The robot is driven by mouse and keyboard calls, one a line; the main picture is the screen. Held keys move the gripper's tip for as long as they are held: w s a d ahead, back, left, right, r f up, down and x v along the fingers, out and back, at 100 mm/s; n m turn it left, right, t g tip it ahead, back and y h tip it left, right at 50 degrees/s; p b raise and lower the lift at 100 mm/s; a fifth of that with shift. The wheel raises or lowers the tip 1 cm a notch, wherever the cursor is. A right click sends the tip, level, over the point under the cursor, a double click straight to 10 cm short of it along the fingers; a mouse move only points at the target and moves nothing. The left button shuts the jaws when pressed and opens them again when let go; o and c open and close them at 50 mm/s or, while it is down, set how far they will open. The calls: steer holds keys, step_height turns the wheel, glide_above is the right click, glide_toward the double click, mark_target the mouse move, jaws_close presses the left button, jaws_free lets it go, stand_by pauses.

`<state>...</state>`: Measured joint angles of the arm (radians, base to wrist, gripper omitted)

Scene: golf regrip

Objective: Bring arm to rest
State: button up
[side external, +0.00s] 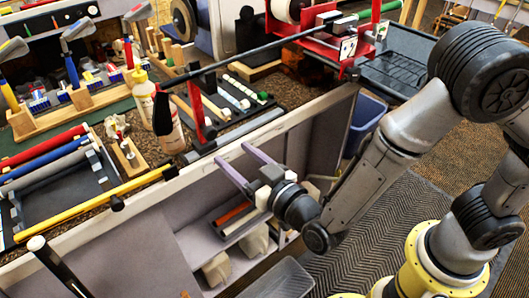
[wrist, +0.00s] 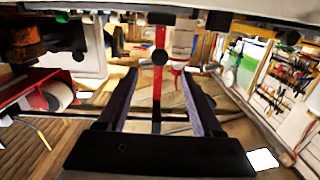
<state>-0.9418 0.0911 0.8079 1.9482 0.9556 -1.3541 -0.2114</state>
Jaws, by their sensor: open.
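My gripper (side external: 232,154) is open and empty in front of the workbench, just below its front edge. Its two long purple-grey fingers point up and to the left. In the wrist view the fingers of my gripper (wrist: 159,76) stand apart with nothing held between them. A dark golf club shaft (side external: 255,50) lies across red stands above the bench, apart from my fingers. In the wrist view a red upright (wrist: 160,38) and a dark round end (wrist: 159,57) show beyond the gap between the fingers.
The workbench front edge (side external: 270,128) runs close behind my fingers. Below are shelves (side external: 225,235), a blue bin (side external: 368,115) and a grey bin (side external: 278,280). Patterned floor mat (side external: 375,255) lies right.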

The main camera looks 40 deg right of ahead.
steer(key=s+d+r+g+y, duration=0.2)
steer(key=d+r+g+y, duration=0.2)
steer(key=d+r+g, duration=0.3)
steer(key=s+d+g+h, duration=0.4)
steer(key=s+d+g, duration=0.1)
steer(key=s+d, duration=1.2)
steer(key=s, duration=0.4)
steer(key=shift+r, duration=0.15)
